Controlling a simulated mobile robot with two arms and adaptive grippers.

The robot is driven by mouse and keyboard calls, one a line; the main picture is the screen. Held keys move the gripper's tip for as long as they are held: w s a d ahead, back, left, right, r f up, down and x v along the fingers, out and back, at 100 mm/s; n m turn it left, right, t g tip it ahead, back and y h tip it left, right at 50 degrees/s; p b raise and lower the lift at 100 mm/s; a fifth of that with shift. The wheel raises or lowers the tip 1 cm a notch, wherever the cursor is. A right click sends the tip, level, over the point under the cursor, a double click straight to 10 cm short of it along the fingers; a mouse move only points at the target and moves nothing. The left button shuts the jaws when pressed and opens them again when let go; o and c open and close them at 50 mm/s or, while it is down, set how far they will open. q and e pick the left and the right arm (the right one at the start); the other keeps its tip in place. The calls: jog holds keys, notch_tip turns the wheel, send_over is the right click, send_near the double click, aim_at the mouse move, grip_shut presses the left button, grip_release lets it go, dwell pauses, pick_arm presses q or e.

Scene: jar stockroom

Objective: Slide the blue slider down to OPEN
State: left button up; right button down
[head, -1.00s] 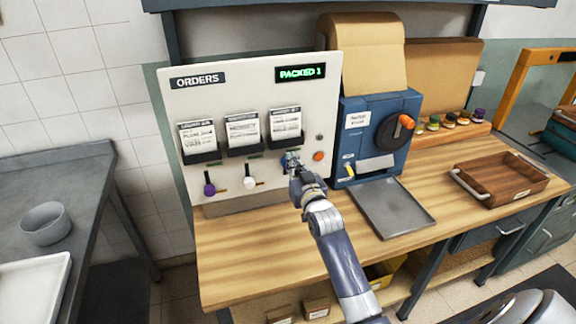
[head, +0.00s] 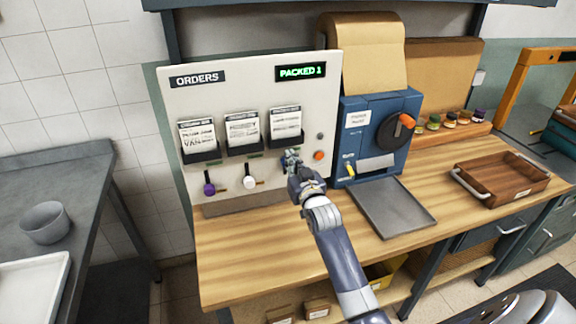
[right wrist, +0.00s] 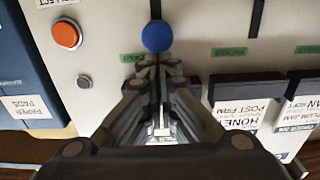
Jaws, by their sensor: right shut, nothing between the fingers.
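The blue slider's round knob (right wrist: 157,37) shows in the right wrist view, on a dark vertical slot in the white ORDERS panel (head: 245,95). That view is upside down. My right gripper (right wrist: 155,66) is shut and empty. Its fingertips are over the slot, just on the card-holder side of the knob; I cannot tell whether they touch it. In the head view my right gripper (head: 289,156) is at the panel just below the rightmost order card (head: 285,122) and largely hides the blue slider. My left gripper is not in view.
A purple knob (head: 209,189) and a white knob (head: 249,182) sit to the left on the panel. An orange button (head: 319,155) is close right of my gripper. A blue machine (head: 357,150) and metal tray (head: 393,207) stand further right. The front of the wooden counter (head: 255,250) is clear.

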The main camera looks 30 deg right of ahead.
jog(key=shift+w+d, duration=0.1)
jog(key=shift+w, duration=0.25)
jog(key=shift+s+p, duration=0.35)
jog(key=shift+f, duration=0.15)
notch_tip(320, 180, down, 9)
jog(key=b, duration=0.6)
dwell(1.8)
dwell(0.4)
jog(key=r+p+v, duration=0.1)
jog(key=p+v, duration=0.6)
jog(key=v, duration=0.3)
dwell(0.7)
dwell(0.3)
